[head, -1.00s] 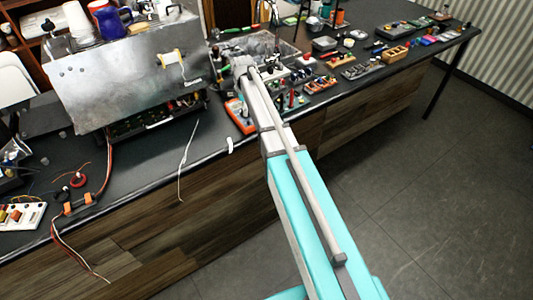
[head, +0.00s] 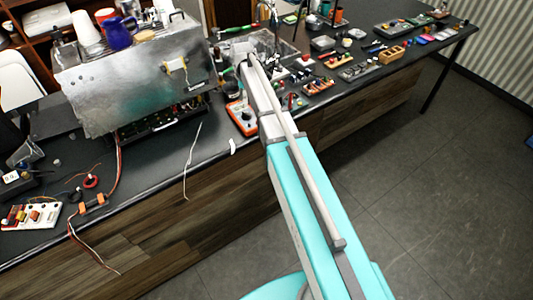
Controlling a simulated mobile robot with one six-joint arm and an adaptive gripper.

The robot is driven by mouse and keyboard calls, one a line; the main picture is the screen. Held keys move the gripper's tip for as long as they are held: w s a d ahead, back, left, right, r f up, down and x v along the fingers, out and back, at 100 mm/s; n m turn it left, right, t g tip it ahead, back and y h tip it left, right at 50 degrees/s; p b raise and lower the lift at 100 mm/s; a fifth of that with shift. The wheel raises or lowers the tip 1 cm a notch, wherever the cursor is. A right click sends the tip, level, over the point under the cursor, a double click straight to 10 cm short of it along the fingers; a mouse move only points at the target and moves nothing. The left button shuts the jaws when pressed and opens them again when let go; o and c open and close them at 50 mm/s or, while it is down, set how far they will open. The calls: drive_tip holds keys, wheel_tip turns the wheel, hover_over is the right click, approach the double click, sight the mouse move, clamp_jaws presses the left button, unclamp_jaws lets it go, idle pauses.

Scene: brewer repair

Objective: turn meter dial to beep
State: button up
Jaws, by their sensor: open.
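My arm reaches from the lower right up over the bench. The dark end of my gripper (head: 243,72) shows small at the arm's far end, above and behind the meter in the picture. It is open, with nothing seen in it; the fingertips are mostly hidden, and I see no contact with the meter.
A large metal box (head: 135,85) stands left of the meter, with a blue mug (head: 118,32) on top. A white cable (head: 190,160) hangs over the bench edge. A circuit board (head: 30,216) lies at left. Several small parts and trays crowd the bench at right.

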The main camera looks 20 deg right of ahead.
wheel_tip(320, 180, up, 5)
drive_tip(key=p, duration=0.5)
hover_over(247, 113)
drive_tip(key=s+f+m+b, duration=0.3)
drive_tip(key=s+m, duration=0.2)
drive_tip(key=s, duration=0.4)
drive_tip(key=s+f+m+b, duration=0.2)
drive_tip(key=s+m, duration=0.3)
drive_tip(key=s, duration=0.5)
drive_tip(key=s+f+m+b, duration=0.3)
drive_tip(key=s+m+b, duration=0.1)
drive_tip(key=s, duration=0.6)
drive_tip(key=shift+s+f+m, duration=0.15)
drive_tip(key=shift+f+m, duration=0.15)
drive_tip(key=shift+m, duration=0.3)
drive_tip(key=w+r+n+p, duration=0.2)
drive_tip(key=w+r, duration=0.1)
drive_tip(key=w, duration=0.6)
drive_tip(key=w+r+n+p, duration=0.2)
drive_tip(key=w+p, duration=0.1)
drive_tip(key=w, duration=0.7)
drive_tip(key=w+r+n+p, duration=0.2)
drive_tip(key=w+r+p, duration=0.1)
drive_tip(key=w, duration=0.7)
drive_tip(key=shift+r, duration=0.35)
drive_tip(key=shift+f, duration=0.15)
wheel_tip(247, 113, down, 14)
drive_tip(key=b, duration=1.3)
drive_tip(key=shift+r, duration=0.2)
